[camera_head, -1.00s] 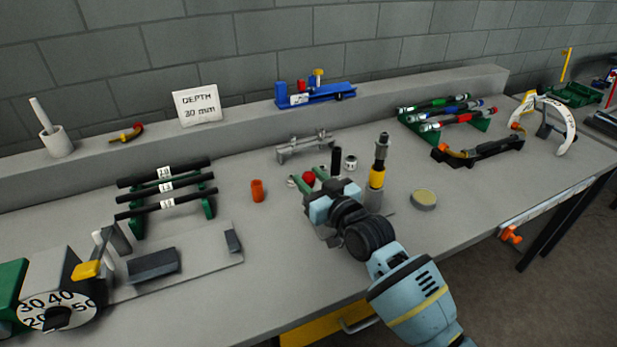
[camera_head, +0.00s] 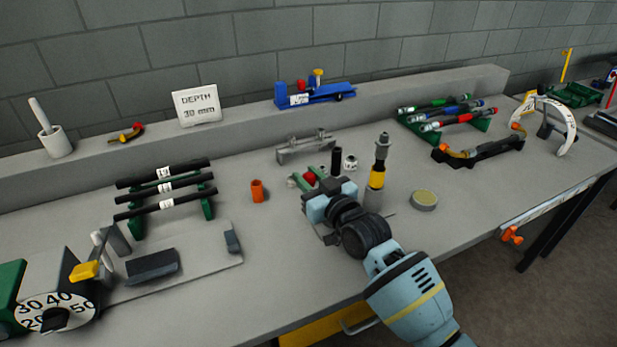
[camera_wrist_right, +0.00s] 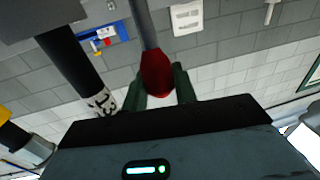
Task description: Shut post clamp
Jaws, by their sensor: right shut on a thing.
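My right gripper (camera_head: 308,180) is shut on a red knob (camera_head: 310,177), near the middle of the bench. In the right wrist view the red knob (camera_wrist_right: 157,75) sits between the two green fingers (camera_wrist_right: 159,90), at the end of a grey lever (camera_wrist_right: 141,25). A black post (camera_head: 336,160) stands just behind the gripper; in the wrist view a dark post with a white lettered band (camera_wrist_right: 103,100) shows at the left. My gripper hides most of the clamp's body, so I cannot tell how far it is closed. My left gripper is out of view.
A tall black, yellow and grey tool (camera_head: 377,178) stands close right of my gripper, with a round tin (camera_head: 424,199) beyond it. An orange cup (camera_head: 258,190) stands to the left. A rack of black tubes (camera_head: 165,188) is farther left. The front right bench is clear.

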